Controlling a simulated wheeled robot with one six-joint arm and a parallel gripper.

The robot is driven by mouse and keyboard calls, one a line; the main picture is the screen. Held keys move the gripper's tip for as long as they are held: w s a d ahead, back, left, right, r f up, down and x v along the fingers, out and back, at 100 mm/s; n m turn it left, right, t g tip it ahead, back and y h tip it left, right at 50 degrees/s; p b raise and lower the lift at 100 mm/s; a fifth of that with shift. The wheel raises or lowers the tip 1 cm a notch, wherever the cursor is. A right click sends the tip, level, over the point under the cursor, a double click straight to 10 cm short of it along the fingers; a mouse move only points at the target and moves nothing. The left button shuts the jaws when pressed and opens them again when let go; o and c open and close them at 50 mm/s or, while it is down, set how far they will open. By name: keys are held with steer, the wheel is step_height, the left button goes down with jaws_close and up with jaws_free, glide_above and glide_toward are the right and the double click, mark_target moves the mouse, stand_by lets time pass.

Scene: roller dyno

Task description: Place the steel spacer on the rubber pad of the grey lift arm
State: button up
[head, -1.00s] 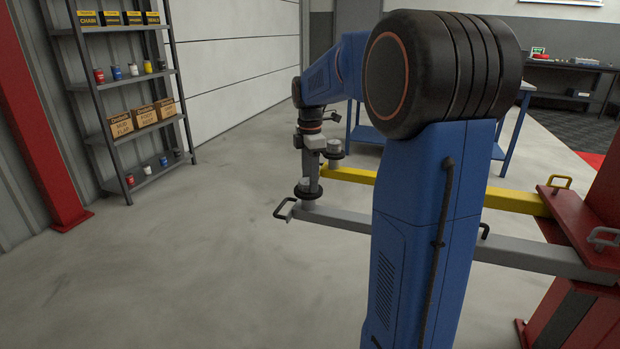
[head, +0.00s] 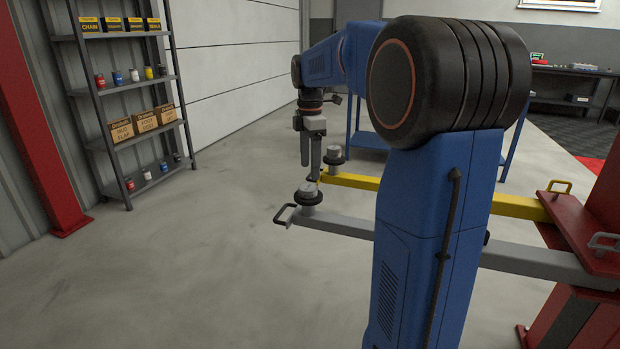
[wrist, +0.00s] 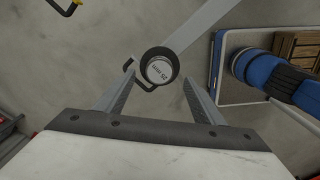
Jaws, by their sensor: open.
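The steel spacer (wrist: 160,70), a short grey disc with "25 mm" on its top face, lies flat on the round black rubber pad (head: 308,198) of the grey lift arm (head: 340,225). In the head view the spacer (head: 309,187) is a small light disc on top of the pad. In the wrist view it sits inside the dark pad rim, roughly centred. My gripper (head: 310,164) is open and empty, pointing down above the spacer. In the wrist view its two fingers (wrist: 158,80) are spread on either side of the spacer, apart from it.
The yellow lift arm (head: 370,182) runs behind the grey one, with a grey piece on its own pad (head: 333,159). A black handle (head: 284,215) juts from the grey arm's end. A shelf (head: 125,90) stands left. The floor in front is clear.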

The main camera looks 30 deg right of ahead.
step_height(320, 180, up, 5)
steer(key=s+a+f+m+t, duration=0.1)
steer(key=s+a+m, duration=0.3)
steer(key=s+a, duration=0.4)
steer(key=s+a+f+m+t, duration=0.2)
steer(key=s+a+f+m, duration=0.2)
steer(key=s+f, duration=0.3)
steer(key=s+a+f+m+t, duration=0.1)
steer(key=s+a+f+m, duration=0.3)
steer(key=s, duration=1.1)
step_height(320, 180, down, 5)
steer(key=m, duration=0.3)
steer(key=shift+a+r+t, duration=0.15)
steer(key=shift+r+t, duration=0.05)
steer(key=shift+t, duration=0.2)
